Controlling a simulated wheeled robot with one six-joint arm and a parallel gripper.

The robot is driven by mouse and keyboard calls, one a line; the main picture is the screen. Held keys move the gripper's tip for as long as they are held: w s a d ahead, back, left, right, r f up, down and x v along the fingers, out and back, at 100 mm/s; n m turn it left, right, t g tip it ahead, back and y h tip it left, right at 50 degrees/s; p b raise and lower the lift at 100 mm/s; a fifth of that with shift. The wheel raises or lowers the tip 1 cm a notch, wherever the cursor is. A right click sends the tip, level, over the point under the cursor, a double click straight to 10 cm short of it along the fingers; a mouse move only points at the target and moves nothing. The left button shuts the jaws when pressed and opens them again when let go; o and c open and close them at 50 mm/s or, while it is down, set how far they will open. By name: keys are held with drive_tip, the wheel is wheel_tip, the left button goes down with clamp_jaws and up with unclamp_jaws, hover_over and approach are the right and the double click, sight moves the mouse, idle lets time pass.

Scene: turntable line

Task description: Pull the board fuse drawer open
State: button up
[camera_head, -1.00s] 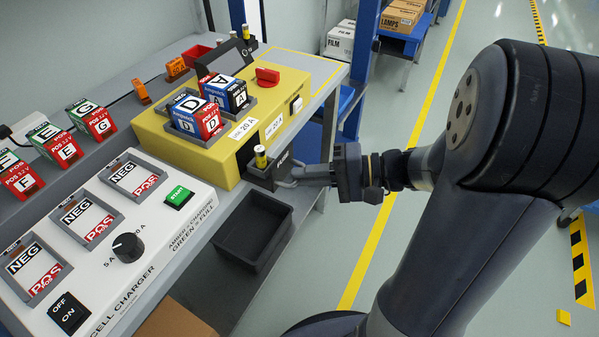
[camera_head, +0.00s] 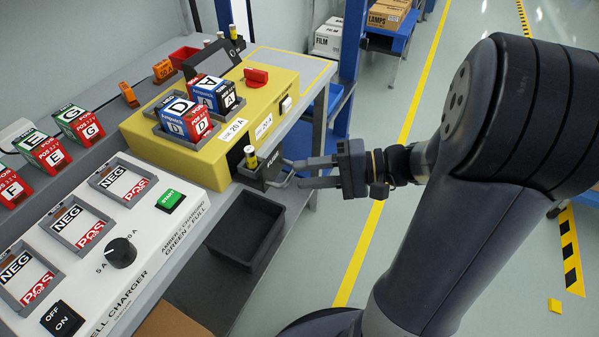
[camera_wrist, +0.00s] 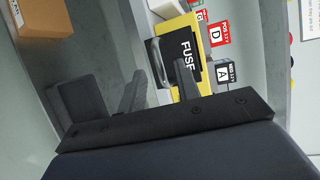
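The black fuse drawer (camera_head: 249,173) sticks out from the front of the yellow board (camera_head: 215,163), with a yellow-banded fuse (camera_head: 250,157) standing in it. Its front, lettered FUSE, also shows in the wrist view (camera_wrist: 187,52). The drawer's grey bar handle (camera_head: 282,181) points toward my gripper (camera_head: 296,174). My gripper is open, its two fingers spread apart at the handle. In the wrist view the handle (camera_wrist: 154,64) appears between the fingertips (camera_wrist: 160,82); whether either finger touches it cannot be told.
A black open bin (camera_head: 246,228) sits below the drawer at the bench edge. The white cell charger (camera_head: 130,240) stands to the left. Cells D and A sit on top of the board beside a red switch (camera_head: 256,77).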

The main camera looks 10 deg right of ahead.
sight(293, 174)
drive_tip(key=v, duration=0.8)
drive_tip(key=shift+d+p, duration=0.15)
drive_tip(key=shift+p, duration=0.2)
drive_tip(key=shift+s, duration=0.1)
drive_tip(key=x, duration=0.8)
drive_tip(key=b+x, duration=0.1)
drive_tip(key=x, duration=0.3)
drive_tip(key=shift+w+r, duration=0.2)
drive_tip(key=shift+w, duration=0.1)
drive_tip(key=shift+d, duration=0.1)
drive_tip(key=shift+s+f, duration=0.1)
